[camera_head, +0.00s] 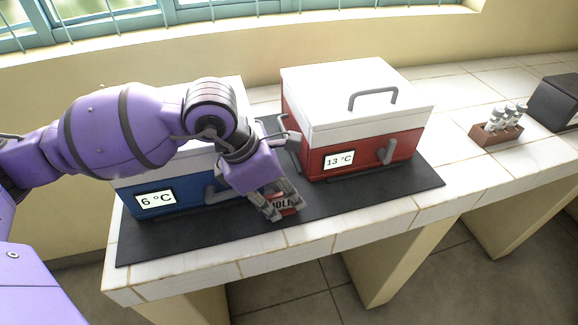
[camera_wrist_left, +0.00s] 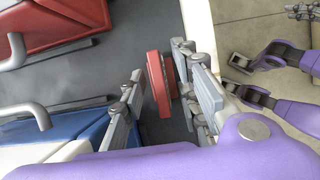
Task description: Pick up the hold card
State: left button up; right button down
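The hold card (camera_head: 284,203) is a small red block with a white label partly reading "HOLD". It stands on the dark mat in front of the gap between the blue and red boxes. My left gripper (camera_head: 281,208) is over it, with the fingers on either side, hiding much of it. In the left wrist view the red card (camera_wrist_left: 158,84) is between the two fingers of my left gripper (camera_wrist_left: 160,96). The fingers look open, with a narrow gap on the left; contact on the right side is unclear.
A blue box (camera_head: 153,200) reading 6 °C is left of the gripper, partly behind my arm. A red box (camera_head: 340,160) reading 13 °C is right. Both stand on the dark mat (camera_head: 400,190). A tube rack (camera_head: 497,134) stands farther right. The counter's front edge is close.

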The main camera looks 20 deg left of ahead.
aim_at(278, 194)
pick_arm(q)
jog(key=c, duration=0.5)
grip_shut()
pick_arm(e)
jog(key=shift+s, duration=0.2)
jog(key=shift+s+d, duration=0.1)
jog(key=shift+s, duration=0.1)
pick_arm(q)
jog(key=shift+r, duration=0.15)
